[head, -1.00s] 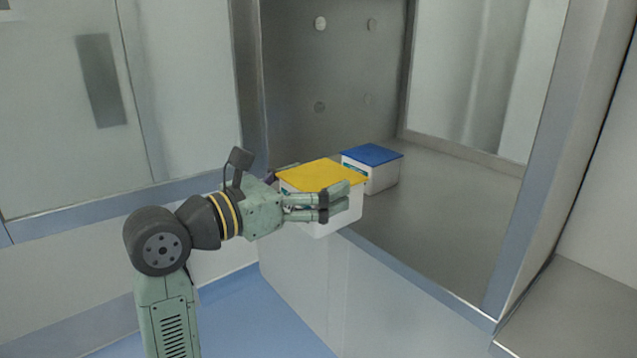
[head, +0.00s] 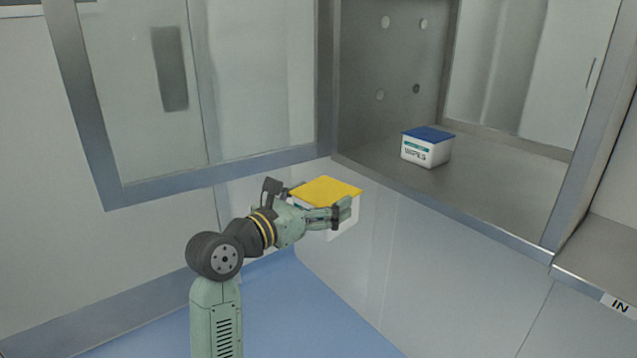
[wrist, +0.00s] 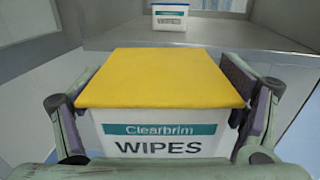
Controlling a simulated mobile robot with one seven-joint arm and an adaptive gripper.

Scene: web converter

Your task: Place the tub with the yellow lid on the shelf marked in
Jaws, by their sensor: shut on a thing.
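The tub with the yellow lid (head: 326,191) is white and upright, held in front of the cabinet wall and outside the hatch. In the wrist view its yellow lid (wrist: 150,77) and its "Clearbrim WIPES" label show close up. My gripper (head: 340,212) is shut on the tub, with a finger on each side. A shelf (head: 610,250) at the right edge carries a sign reading "IN" (head: 620,306). Only part of this shelf is in view.
A white tub with a blue lid (head: 427,148) stands on the steel floor of the hatch (head: 490,195); it also shows in the wrist view (wrist: 168,17). A metal post (head: 590,130) separates the hatch from the IN shelf. The shelf part in view is bare.

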